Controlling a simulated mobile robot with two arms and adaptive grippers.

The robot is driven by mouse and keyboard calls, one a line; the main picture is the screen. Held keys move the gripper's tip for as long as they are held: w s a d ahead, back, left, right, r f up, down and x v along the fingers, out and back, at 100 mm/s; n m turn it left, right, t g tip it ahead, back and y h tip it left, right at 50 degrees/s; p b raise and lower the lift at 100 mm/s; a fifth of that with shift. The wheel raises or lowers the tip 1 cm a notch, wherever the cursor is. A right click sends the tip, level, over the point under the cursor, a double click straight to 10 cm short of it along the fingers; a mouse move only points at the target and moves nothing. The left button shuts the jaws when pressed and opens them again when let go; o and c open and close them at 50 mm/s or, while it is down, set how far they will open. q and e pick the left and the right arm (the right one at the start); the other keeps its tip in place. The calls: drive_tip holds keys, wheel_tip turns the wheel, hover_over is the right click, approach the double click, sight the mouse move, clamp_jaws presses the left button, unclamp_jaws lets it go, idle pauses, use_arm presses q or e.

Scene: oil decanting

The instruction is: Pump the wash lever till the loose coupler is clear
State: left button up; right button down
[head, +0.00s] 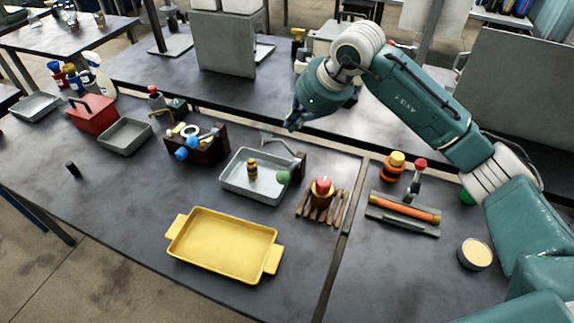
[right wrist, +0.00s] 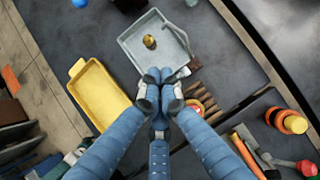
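The coupler, a small brass-and-dark piece (head: 252,169), stands in a shallow grey tray (head: 231,186); it also shows in the right wrist view (right wrist: 150,41). A thin grey lever-like bar (head: 280,144) runs along the tray's far right side to a dark brown block (head: 300,163). A green ball (head: 284,177) sits below it at the tray's right edge; I cannot tell which part is the wash lever's handle. My right gripper (head: 293,124) is above the far side of the tray, apart from the bar. Its blue fingertips (right wrist: 163,76) meet with nothing visible between them. My left gripper is out of view.
A yellow tray (head: 222,245) lies in front. A slatted wooden stand (head: 322,207) with a red-topped piece is to the right, beside a grey fixture (head: 402,214) with an orange cylinder and red-knobbed lever. A round tin (head: 475,254) stands near my right arm. The front-left tabletop is mostly clear.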

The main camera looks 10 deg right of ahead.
drive_tip(key=b, duration=0.3)
hover_over(289, 171)
drive_tip(key=f, duration=0.6)
drive_tip(key=shift+s+a+f, duration=0.25)
drive_tip(key=shift+s+f, duration=0.05)
drive_tip(key=shift+s+a+f+b, duration=0.1)
drive_tip(key=shift+s+f+b, duration=0.1)
drive_tip(key=shift+f+b, duration=0.45)
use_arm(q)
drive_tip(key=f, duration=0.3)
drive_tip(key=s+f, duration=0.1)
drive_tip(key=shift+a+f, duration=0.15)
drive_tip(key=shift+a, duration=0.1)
use_arm(e)
drive_tip(key=shift+s+a, duration=0.1)
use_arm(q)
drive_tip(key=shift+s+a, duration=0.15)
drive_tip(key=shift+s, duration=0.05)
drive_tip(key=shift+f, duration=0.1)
use_arm(e)
drive_tip(key=shift+s+a+f+b, duration=0.15)
drive_tip(key=shift+f+b, duration=0.2)
drive_tip(key=shift+b, duration=0.2)
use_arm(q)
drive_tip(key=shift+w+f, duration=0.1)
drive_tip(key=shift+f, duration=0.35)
